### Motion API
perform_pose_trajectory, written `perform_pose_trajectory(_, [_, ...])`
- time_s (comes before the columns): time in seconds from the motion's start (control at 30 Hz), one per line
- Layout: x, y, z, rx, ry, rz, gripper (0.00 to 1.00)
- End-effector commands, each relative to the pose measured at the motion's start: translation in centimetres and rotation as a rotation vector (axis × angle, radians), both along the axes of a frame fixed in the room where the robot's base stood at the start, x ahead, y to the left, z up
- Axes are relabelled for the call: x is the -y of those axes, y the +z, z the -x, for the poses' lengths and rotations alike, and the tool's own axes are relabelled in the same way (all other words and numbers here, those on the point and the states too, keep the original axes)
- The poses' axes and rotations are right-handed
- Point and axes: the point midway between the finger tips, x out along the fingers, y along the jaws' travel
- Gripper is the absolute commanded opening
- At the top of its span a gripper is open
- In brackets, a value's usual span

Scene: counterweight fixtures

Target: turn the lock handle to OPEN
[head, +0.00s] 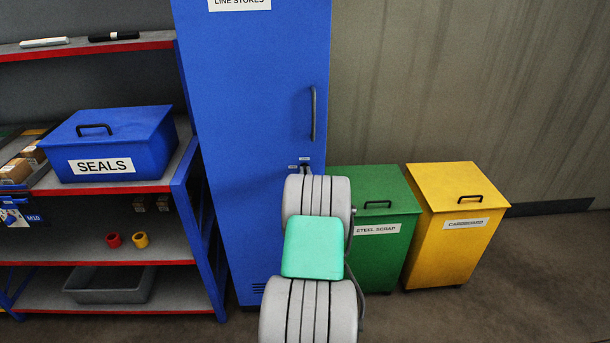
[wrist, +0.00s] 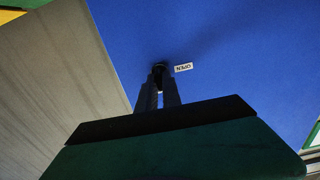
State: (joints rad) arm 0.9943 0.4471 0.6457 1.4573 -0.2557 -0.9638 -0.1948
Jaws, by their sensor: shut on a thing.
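The tall blue cabinet (head: 250,90) stands in the middle of the head view, with its door shut. The lock handle (wrist: 160,67) is a small dark piece on the blue door in the wrist view, mostly hidden by my fingertips. My gripper (wrist: 159,78) is shut on it. The OPEN label (wrist: 183,67) is just right of the handle in the wrist view and reads upside down. In the head view two small labels (head: 305,158) sit by the lock, too small to read; my arm hides most of the gripper there. The handle's exact angle cannot be told.
A vertical door pull (head: 313,113) is above the lock. A green steel scrap bin (head: 385,185) and a yellow cardboard bin (head: 455,200) stand to the right. A shelf rack (head: 180,195) with a blue SEALS box (head: 115,140) is at the left.

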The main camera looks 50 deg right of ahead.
Motion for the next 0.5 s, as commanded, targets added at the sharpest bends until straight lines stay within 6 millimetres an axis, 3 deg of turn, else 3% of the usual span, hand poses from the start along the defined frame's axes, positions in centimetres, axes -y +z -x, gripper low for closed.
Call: perform_pose_trajectory(0.5, [0.15,-0.57,0.15,0.236,-0.002,-0.205,0.0])
